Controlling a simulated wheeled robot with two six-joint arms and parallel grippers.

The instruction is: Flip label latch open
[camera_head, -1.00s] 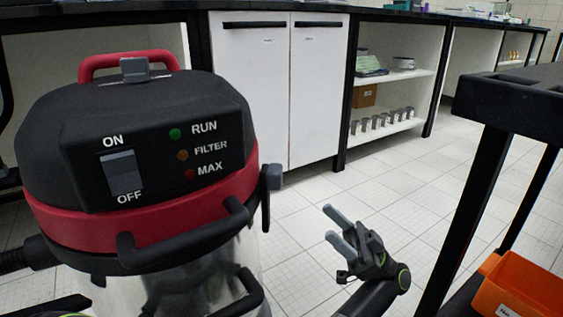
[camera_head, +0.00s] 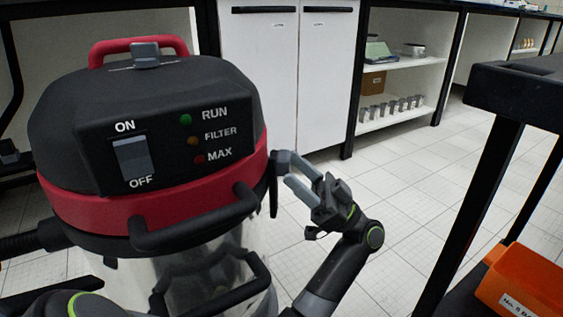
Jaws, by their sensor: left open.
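A vacuum cleaner with a black top and red band (camera_head: 90,212) stands at the left. Its dark side latch (camera_head: 273,190) hangs upright on the right side of the red band. My left gripper (camera_head: 284,170) is open and empty, its two grey fingers pointing left at the latch's upper part. The fingertips overlap the latch's upper end in the picture; I cannot tell whether they touch it. The latch's grey upper end is mostly hidden behind the fingers. No label can be made out on the latch. My right gripper is not in view.
Black bar handles (camera_head: 195,228) jut from the vacuum's front, close to my left arm. White cabinets (camera_head: 325,80) stand behind. The tiled floor (camera_head: 420,190) between is clear.

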